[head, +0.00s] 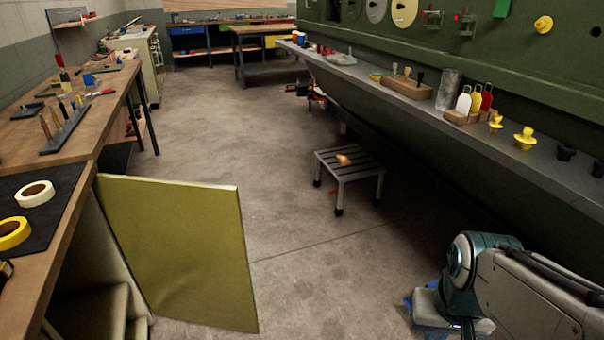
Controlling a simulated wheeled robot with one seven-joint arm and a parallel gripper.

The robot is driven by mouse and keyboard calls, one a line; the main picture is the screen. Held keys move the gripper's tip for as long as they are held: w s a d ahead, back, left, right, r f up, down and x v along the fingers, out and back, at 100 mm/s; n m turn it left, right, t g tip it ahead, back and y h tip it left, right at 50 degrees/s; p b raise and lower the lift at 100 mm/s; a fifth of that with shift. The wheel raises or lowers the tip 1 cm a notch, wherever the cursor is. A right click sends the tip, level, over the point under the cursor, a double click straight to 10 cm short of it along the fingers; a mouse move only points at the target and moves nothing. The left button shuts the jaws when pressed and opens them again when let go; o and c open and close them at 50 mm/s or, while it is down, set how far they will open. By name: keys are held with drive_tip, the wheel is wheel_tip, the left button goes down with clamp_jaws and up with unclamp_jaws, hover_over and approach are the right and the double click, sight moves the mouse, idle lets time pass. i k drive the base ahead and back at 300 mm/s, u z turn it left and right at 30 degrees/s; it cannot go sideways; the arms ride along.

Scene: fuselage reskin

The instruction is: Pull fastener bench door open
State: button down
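The fastener bench door (180,255) is a flat olive-yellow panel at the lower left. It stands swung out from the front of the wooden bench (90,145), with its free edge out over the floor. The bench's inside shows to the left of the door, with pale stepped shapes (115,305) low down. No handle shows on the door's visible face. My arm's end (450,305) is at the lower right, well apart from the door across open floor. Its fingers cannot be made out, so I cannot tell whether my gripper is open or shut.
A small slatted stool (350,165) with an orange-brown item on it stands mid-floor. A long green fuselage side with a grey ledge (480,150) of tools runs along the right. Tape rolls (35,194) lie on the left bench. The floor between is clear.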

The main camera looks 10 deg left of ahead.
sight(183, 243)
drive_tip(key=z, duration=0.15)
drive_tip(key=i, duration=0.75)
drive_tip(key=u, duration=0.95)
drive_tip(key=i, duration=0.8)
drive_tip(key=u, duration=0.9)
